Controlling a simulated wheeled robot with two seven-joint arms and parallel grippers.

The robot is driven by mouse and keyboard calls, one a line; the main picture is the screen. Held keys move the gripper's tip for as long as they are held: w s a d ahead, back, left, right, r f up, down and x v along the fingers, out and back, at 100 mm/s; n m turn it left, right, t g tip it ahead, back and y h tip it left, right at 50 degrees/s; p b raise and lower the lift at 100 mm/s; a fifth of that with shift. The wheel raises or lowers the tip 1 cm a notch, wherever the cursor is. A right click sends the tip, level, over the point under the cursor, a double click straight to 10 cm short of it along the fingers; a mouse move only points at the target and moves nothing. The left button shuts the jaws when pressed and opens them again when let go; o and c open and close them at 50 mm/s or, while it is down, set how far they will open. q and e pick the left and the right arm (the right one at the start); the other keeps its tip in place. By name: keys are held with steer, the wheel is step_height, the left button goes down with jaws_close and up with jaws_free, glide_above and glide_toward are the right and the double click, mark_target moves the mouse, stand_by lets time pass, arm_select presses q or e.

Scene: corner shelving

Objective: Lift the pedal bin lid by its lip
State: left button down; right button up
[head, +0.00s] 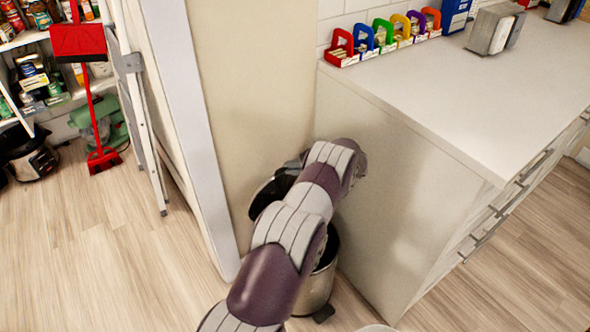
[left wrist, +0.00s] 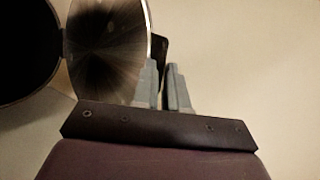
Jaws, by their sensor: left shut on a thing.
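The pedal bin (head: 318,288) is a metal cylinder with a dark rim. It stands on the floor between the wall end and the white counter, partly hidden by my left arm. Its lid (head: 268,190) is raised and tilted up from the bin. In the left wrist view the lid's shiny round inner face (left wrist: 103,50) stands beside the dark bin opening (left wrist: 25,50). My left gripper (left wrist: 164,80) is shut on the dark lip (left wrist: 160,46) at the lid's edge. In the head view my arm hides its fingers. My right gripper is not in view.
The white drawer counter (head: 400,165) stands close on the right. A beige wall end (head: 250,90) is just behind the bin. A stepladder (head: 140,110) and a red broom and dustpan (head: 85,45) are at the left. The wooden floor (head: 110,265) at the left front is clear.

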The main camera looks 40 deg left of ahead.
arm_select(q)
steer(key=c, duration=1.3)
jaws_free()
steer(key=p+v, duration=0.1)
steer(key=v, duration=1.1)
steer(key=shift+d+p, duration=0.3)
steer(key=shift+p, duration=0.05)
steer(key=shift+r, duration=0.1)
